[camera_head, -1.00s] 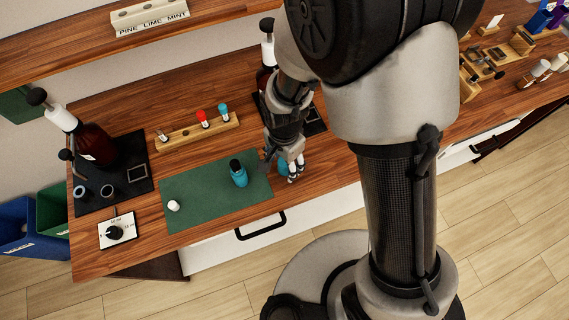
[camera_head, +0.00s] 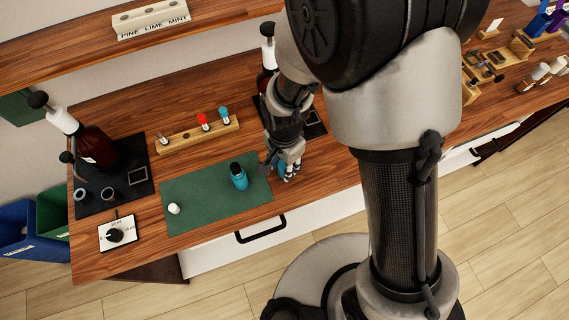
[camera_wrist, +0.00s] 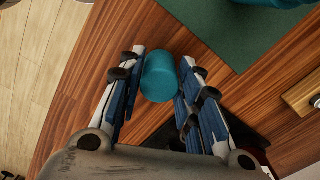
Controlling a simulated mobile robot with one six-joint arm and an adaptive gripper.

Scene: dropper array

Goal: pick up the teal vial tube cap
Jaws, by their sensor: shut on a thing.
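The teal vial tube cap (camera_wrist: 159,77) is a short, smooth teal cylinder between the fingertips of my gripper (camera_wrist: 157,82) in the wrist view. My gripper is shut on it, with a blue-padded finger on each side. In the head view my gripper (camera_head: 288,172) is low over the bare wood just right of the green mat (camera_head: 200,213). There the cap is mostly hidden by the fingers, and whether it touches the table is unclear.
A teal bottle with a dark top (camera_head: 238,177) stands on the mat, left of my gripper. A small white piece (camera_head: 174,209) sits at the mat's left. Behind is a wooden rack (camera_head: 180,139) with red- and blue-topped vials. The table's front edge is close.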

